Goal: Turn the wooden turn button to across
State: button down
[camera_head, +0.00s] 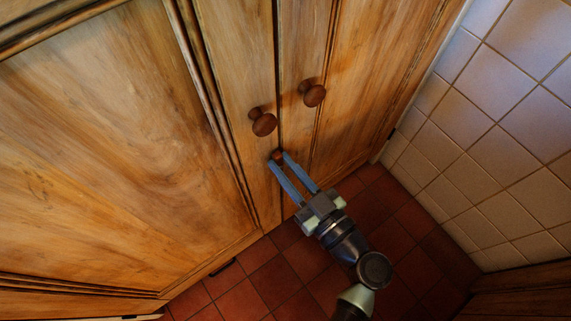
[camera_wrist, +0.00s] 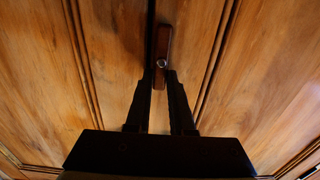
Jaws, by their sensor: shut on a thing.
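The wooden turn button (camera_wrist: 163,57) is a small reddish-brown bar with a pale screw head in the wrist view. It stands upright, lengthwise along the seam between two pine doors. In the head view only a small bit of it (camera_head: 278,155) shows between the fingertips. My gripper (camera_head: 279,158) reaches up to it from the lower right. In the wrist view its dark fingers (camera_wrist: 160,76) lie on either side of the button's lower end and are shut on it. Part of that lower end is hard to make out.
Two round wooden knobs, one on the left door (camera_head: 263,122) and one on the right door (camera_head: 312,93), stick out just above my gripper. A tiled wall (camera_head: 490,130) rises on the right. The red tile floor (camera_head: 270,275) lies below.

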jog(key=shift+m, duration=0.4)
jog(key=shift+w+d+f+m+p, duration=0.25)
jog(key=shift+m+p, duration=0.35)
jog(key=shift+m, duration=2.25)
jog(key=shift+w+d+f+m+p, duration=0.15)
jog(key=shift+d+f+m+p, duration=0.35)
jog(key=shift+m, duration=2.4)
jog(key=shift+w+d+f+m+p, duration=0.15)
jog(key=shift+m+p, duration=0.55)
jog(key=shift+m, duration=2.15)
jog(key=shift+a+f, duration=0.1)
jog(key=c, duration=0.8)
grip_release()
